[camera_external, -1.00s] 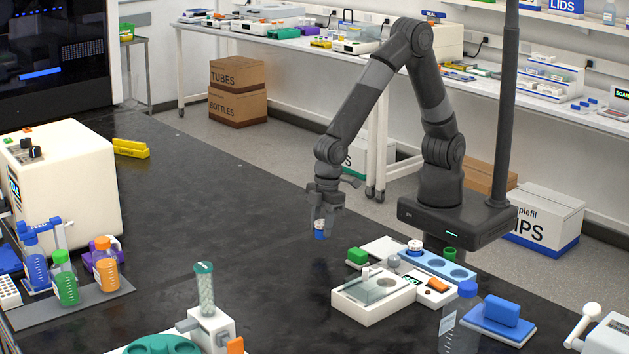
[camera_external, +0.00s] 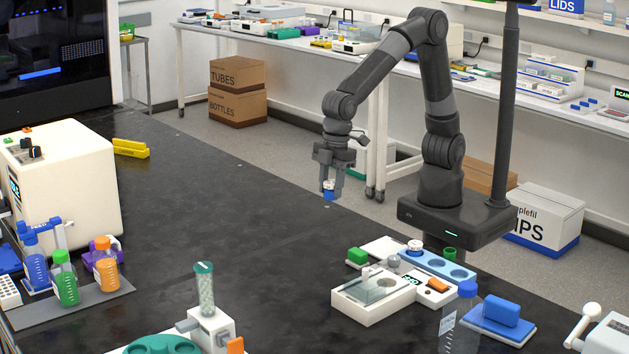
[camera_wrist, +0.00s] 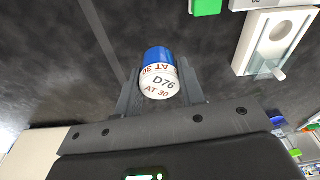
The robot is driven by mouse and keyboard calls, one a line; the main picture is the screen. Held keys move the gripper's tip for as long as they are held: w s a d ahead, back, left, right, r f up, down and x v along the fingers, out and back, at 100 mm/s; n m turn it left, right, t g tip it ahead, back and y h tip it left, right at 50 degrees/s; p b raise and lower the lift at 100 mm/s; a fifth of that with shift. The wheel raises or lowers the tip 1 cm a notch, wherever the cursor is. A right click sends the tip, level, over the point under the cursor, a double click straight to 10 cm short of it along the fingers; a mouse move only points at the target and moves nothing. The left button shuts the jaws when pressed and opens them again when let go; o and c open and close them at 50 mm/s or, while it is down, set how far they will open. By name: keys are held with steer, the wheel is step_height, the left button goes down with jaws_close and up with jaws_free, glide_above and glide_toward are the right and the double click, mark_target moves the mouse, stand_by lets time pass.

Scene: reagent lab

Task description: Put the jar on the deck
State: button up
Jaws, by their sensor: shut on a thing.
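My gripper (camera_external: 330,180) is shut on a small jar (camera_external: 329,191) and holds it above the black bench. In the wrist view the jar (camera_wrist: 158,77) sits between the two fingers. It has a white end printed "D76" and "AT 30" facing the camera and a blue part beyond it. A blue deck-like tray with round wells (camera_external: 460,273) stands on the bench to the right, in front of my base. Another small white-topped jar (camera_external: 415,246) is at its far end. I cannot tell for sure which surface is the deck.
A white balance-like instrument (camera_external: 372,300), a green block (camera_external: 357,256) and a blue-capped bottle (camera_external: 467,289) stand near the tray. A vial-topped device (camera_external: 205,310) is at the front. Colored bottles (camera_external: 66,282) and a cream machine (camera_external: 65,185) are at left. The middle bench is clear.

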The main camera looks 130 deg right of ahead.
steer(key=s+a+n+y, duration=0.1)
steer(key=s+a+n, duration=0.3)
steer(key=a, duration=0.6)
steer(key=s+a+n+g, duration=0.1)
steer(key=s+a+n, duration=0.25)
steer(key=a, duration=0.55)
steer(key=s+a+n+y, duration=0.1)
steer(key=s+a+n, duration=0.35)
steer(key=a, duration=0.55)
steer(key=a+f, duration=0.3)
steer(key=s+a+f, duration=0.1)
steer(key=a+f, duration=0.2)
steer(key=f, duration=0.1)
steer(key=a+f, duration=0.4)
steer(key=shift+s+f, duration=0.25)
steer(key=shift+s, duration=0.1)
steer(key=shift+a+f+h, duration=0.3)
steer(key=shift+a+f, duration=0.05)
steer(key=shift+a, duration=0.1)
steer(key=shift+s+f, duration=0.1)
steer(key=shift+f, duration=1.8)
steer(key=shift+f, duration=0.15)
steer(key=o, duration=1.1)
steer(key=shift+c, duration=0.2)
